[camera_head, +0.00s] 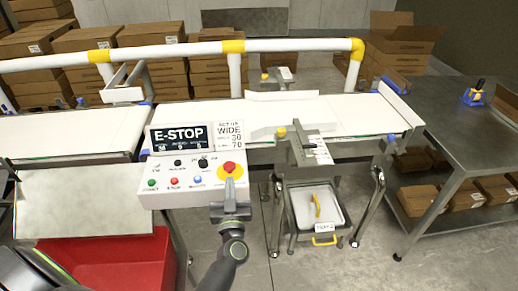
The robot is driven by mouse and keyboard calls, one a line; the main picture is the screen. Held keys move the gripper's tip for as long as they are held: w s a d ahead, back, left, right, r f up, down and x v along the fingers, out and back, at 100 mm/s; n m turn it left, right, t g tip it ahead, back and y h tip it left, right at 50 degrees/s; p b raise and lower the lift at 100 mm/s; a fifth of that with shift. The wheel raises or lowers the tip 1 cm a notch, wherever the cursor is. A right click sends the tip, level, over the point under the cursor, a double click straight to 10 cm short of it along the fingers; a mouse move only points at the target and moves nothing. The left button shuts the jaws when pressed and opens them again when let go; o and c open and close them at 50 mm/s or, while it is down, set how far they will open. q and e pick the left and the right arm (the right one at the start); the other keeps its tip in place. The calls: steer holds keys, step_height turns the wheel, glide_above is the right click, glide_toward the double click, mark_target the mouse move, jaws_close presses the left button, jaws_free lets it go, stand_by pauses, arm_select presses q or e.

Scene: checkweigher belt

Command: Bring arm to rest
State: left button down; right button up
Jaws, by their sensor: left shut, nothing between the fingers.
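My left gripper (230,188) is in the lower middle of the head view, in front of the white control box (165,188). Its fingers are shut with nothing between them. They point up at the box's right side, just below the red button (229,168) on its yellow base. I cannot tell whether the fingertips touch the button or the box. My left wrist (233,248) shows below it. My right gripper is not in view.
The white conveyor belt (350,110) runs behind the box, with a white and yellow guard rail (190,49) above it. A red bin (120,262) stands at lower left. A steel table (450,120) is at right. Open floor (370,262) lies at lower right.

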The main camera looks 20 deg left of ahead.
arm_select(q)
steer(key=s+d+f+m+g+h, duration=0.1)
steer(key=s+f+m+g+h, duration=0.2)
steer(key=f, duration=0.7)
steer(key=s+d+f+m+g+h, duration=0.1)
steer(key=s+f+h, duration=0.25)
steer(key=f, duration=0.55)
steer(key=s+d+f+m+g+h, duration=0.15)
steer(key=s+f, duration=0.35)
steer(key=f, duration=0.5)
steer(key=s+a+f+g, duration=0.1)
steer(key=s+f+g, duration=0.2)
steer(key=s+f, duration=0.3)
steer(key=s+a+f+g, duration=0.1)
steer(key=s+f+g, duration=0.3)
steer(key=s, duration=1.2)
steer(key=s+a+f+g+h, duration=0.1)
steer(key=s+f+g, duration=0.3)
steer(key=s+f, duration=0.3)
steer(key=s, duration=0.4)
steer(key=shift+s+a+f, duration=0.15)
steer(key=shift+f, duration=0.25)
